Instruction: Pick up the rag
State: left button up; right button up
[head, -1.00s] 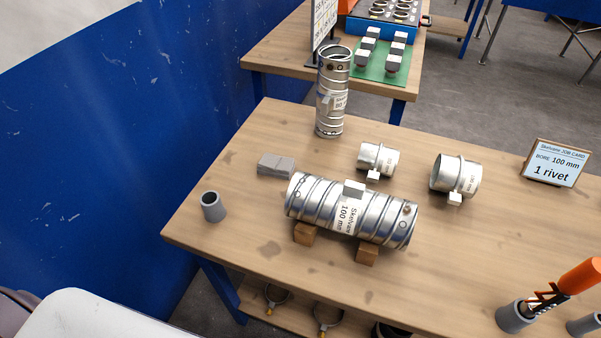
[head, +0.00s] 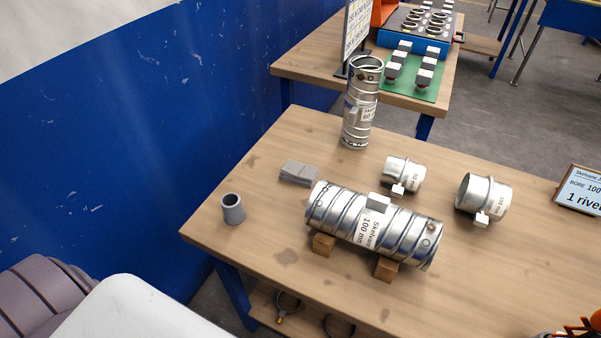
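The rag is a grey folded cloth (head: 299,172) lying flat on the wooden workbench (head: 265,228), towards its back left. It sits just behind the left end of the large spiral duct (head: 372,222) labelled 100 mm, apart from it or nearly so. Neither gripper shows in the head view, so I cannot see whether they are open or shut.
The large duct rests on wooden blocks (head: 386,269). A grey cup (head: 232,208) stands left of it. An upright duct (head: 361,102) stands behind the rag. Two short fittings (head: 404,175) (head: 483,197) and a job card (head: 580,189) are to the right. A blue wall (head: 110,150) is at left.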

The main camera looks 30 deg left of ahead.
aim_at(294, 172)
jog(key=j+u, duration=0.25)
jog(key=j, duration=0.35)
jog(key=k+j+u, duration=0.1)
jog(key=j+u, duration=0.2)
jog(key=j, duration=0.35)
